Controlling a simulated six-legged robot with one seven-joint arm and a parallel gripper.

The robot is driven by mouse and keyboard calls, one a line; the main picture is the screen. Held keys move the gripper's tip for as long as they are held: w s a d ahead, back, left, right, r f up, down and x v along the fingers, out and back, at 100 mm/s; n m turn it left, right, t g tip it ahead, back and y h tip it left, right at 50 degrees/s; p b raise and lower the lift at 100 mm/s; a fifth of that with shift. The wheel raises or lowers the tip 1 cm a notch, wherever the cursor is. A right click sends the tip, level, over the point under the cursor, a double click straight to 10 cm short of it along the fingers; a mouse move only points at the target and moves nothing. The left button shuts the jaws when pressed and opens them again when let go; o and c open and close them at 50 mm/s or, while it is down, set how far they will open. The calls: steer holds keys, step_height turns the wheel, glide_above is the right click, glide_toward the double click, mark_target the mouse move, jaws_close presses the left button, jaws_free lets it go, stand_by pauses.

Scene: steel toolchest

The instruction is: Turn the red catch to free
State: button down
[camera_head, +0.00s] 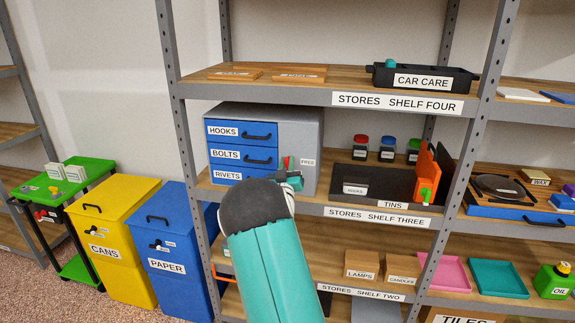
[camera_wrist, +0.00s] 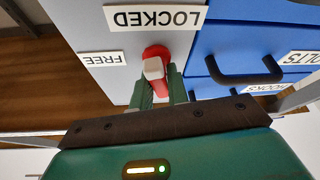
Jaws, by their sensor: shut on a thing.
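The red catch (camera_wrist: 161,84) is on the grey front panel of the toolchest (camera_head: 304,122), right of the blue drawers. In the wrist view, which is upside down, it has a round red base and a pale block over its middle. Its red part runs down the picture between my green fingers, away from the LOCKED label (camera_wrist: 155,17). The FREE label (camera_wrist: 103,59) is left of it there, and shows right of the catch in the head view (camera_head: 308,162). My gripper (camera_wrist: 161,92) is shut on the catch. In the head view my gripper (camera_head: 291,179) hides most of it.
Blue drawers marked HOOKS (camera_head: 241,132), BOLTS and RIVETS have dark handles close beside my gripper. A dark tray (camera_head: 384,174) and several jars stand to the right on the same shelf. The shelf four board (camera_head: 345,98) is above the chest.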

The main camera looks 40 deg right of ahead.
steer(key=n+y, duration=0.2)
steer(key=n, duration=0.3)
steer(key=n+t+y, duration=0.1)
steer(key=n+y, duration=0.1)
steer(key=n, duration=0.2)
steer(key=shift+w+a+f+n, duration=0.1)
steer(key=shift+n, duration=0.3)
steer(key=n+y, duration=0.2)
steer(key=n, duration=0.2)
steer(key=shift+f+n+g+y, duration=0.1)
steer(key=shift+n+g+y, duration=0.2)
steer(key=shift+n, duration=0.8)
steer(key=shift+f+n+g+y, duration=0.1)
steer(key=shift+n+g+y, duration=0.15)
steer(key=shift+n, duration=0.85)
steer(key=c, duration=1.4)
jaws_free()
steer(key=v, duration=1.3)
steer(key=shift+s+a, duration=0.15)
steer(key=shift+s, duration=0.15)
